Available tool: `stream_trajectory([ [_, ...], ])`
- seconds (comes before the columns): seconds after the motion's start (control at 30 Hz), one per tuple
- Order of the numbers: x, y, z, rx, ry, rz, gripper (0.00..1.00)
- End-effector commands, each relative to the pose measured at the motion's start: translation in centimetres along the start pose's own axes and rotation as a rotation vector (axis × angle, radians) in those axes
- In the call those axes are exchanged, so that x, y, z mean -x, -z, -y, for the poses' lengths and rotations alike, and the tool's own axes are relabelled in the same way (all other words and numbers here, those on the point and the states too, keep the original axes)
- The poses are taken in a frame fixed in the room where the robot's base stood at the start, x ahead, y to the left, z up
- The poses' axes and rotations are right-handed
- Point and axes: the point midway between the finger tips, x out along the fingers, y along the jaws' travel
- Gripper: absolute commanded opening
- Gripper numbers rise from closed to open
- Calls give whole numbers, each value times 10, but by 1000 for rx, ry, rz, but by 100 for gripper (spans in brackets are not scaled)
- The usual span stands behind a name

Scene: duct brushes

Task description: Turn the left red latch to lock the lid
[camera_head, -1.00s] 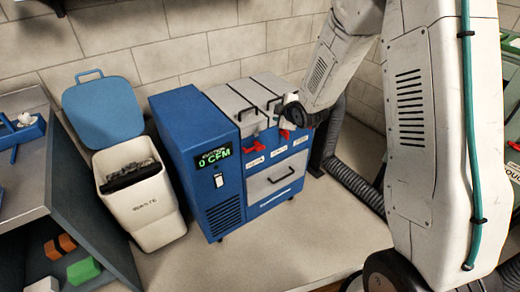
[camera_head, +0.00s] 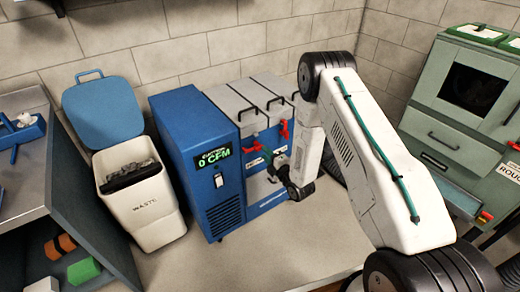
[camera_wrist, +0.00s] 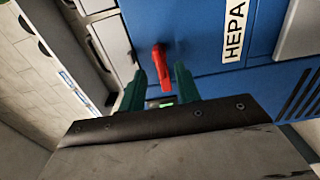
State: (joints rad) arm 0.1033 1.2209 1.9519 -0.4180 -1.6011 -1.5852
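The left red latch (camera_head: 253,147) is on the front of the blue duct unit, just below the lid (camera_head: 243,108) and beside the display tower. In the wrist view this red latch (camera_wrist: 160,66) shows between the tips of my two green fingers, its lever pointing toward the tower. My gripper (camera_wrist: 158,75) is open, with a gap on both sides of the latch; I cannot tell whether a finger touches it. In the head view my gripper (camera_head: 272,162) is at the unit's front, to the right of the left latch. Another red latch (camera_head: 284,129) shows further right.
The tower's display (camera_head: 214,157) reads 0 CFM. A white waste bin (camera_head: 150,207) with a raised blue lid stands left of the unit. A green-grey cabinet (camera_head: 465,105) stands at the right. The floor in front of the unit is clear.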

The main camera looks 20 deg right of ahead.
Motion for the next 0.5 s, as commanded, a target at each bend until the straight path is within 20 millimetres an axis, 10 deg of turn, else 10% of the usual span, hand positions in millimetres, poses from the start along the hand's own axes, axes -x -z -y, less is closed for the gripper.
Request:
stream_trajectory([
  [0.5, -49, 0, 0, -1, 2, 0, 33],
])
